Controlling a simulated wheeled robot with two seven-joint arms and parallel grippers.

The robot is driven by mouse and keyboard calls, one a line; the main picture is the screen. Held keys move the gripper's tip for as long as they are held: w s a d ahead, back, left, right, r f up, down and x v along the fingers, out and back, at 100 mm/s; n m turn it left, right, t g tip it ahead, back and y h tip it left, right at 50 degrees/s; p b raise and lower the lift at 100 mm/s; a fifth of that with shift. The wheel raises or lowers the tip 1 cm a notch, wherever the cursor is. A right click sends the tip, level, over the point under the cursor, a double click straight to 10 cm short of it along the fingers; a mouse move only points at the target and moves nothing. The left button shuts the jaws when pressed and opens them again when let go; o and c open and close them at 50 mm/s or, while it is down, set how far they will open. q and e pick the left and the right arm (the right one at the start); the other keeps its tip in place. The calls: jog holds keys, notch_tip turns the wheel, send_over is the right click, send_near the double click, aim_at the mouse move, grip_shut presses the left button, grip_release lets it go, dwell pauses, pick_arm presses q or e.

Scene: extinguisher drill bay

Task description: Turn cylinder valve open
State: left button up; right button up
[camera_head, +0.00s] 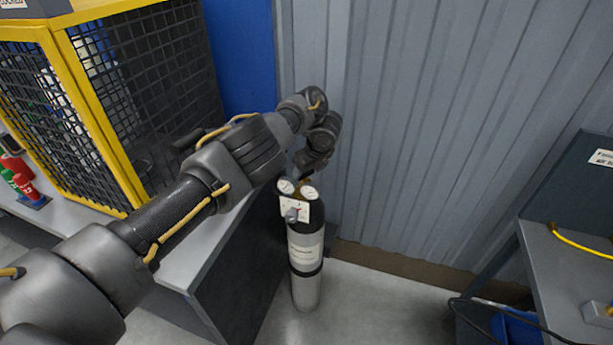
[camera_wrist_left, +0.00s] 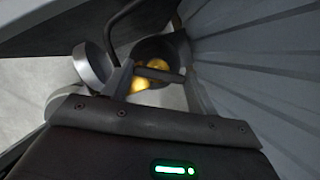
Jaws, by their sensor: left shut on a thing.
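The gas cylinder (camera_head: 306,262) stands upright on the floor, black at the top and pale grey below, with a white label. Two round gauges (camera_head: 298,189) and a white plate with a small grey knob (camera_head: 292,214) sit at its top front. My left gripper (camera_head: 306,170) reaches down to the cylinder's top from the left, and its fingers are largely hidden there. In the left wrist view, brass valve parts (camera_wrist_left: 154,66) show between and behind the fingers, with a grey gauge body (camera_wrist_left: 93,66) beside them. The gripper is shut on the valve, whose handle is mostly covered. My right gripper is not in view.
A yellow-framed mesh cage (camera_head: 100,120) stands on a grey bench to the left. A corrugated grey wall (camera_head: 430,140) is close behind the cylinder. A grey workbench (camera_head: 570,275) with a cable is at right. Floor in front of the cylinder is clear.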

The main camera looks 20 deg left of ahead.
pick_arm(q)
jog(key=shift+d+f+n+g+b, duration=0.1)
jog(key=shift+f+n+g+b, duration=0.2)
jog(key=shift+n+b, duration=0.6)
jog(key=n+g+b, duration=0.1)
jog(key=n+b, duration=0.1)
jog(key=n, duration=0.2)
jog(key=shift+w+r+y, duration=0.1)
jog(key=shift+r+y, duration=0.05)
jog(key=shift+y, duration=0.25)
jog(key=shift+r+n+g+b, duration=0.1)
jog(key=shift+n+g+b, duration=0.2)
jog(key=shift+g+b, duration=0.1)
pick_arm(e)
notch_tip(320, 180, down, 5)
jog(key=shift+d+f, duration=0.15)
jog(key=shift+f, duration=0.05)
pick_arm(q)
jog(key=shift+r, duration=0.1)
jog(key=o, duration=1)
jog(key=b+v, duration=0.1)
jog(key=v, duration=0.9)
jog(key=shift+r, duration=0.35)
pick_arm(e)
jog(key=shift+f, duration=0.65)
